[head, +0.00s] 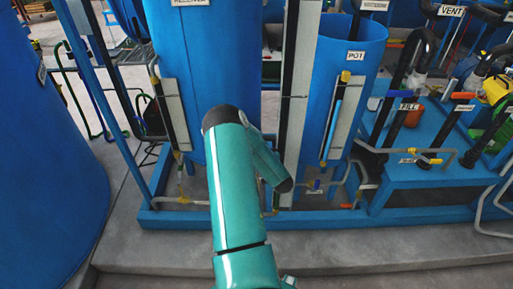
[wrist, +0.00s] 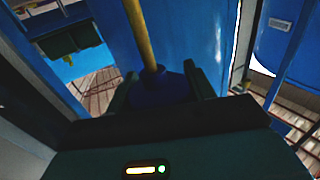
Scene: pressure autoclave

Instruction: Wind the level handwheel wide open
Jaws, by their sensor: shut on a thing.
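In the wrist view my gripper (wrist: 160,82) has one dark finger on each side of a dark blue round piece (wrist: 158,90) and is shut on it. A yellow stem (wrist: 141,32) runs up from this piece. It looks like the level handwheel, but its rim and any label are too dark to make out. In the head view my teal arm reaches toward the blue receiver tank (head: 205,60), and my gripper and the piece it holds are hidden behind the arm.
A blue pot tank (head: 350,75) with a gauge strip stands to the right. A pale upright post (head: 297,90) stands between the tanks. A blue pipe stand (head: 430,175) with black hoses is at the far right. A large blue vessel (head: 50,170) fills the left. The grey floor in front is clear.

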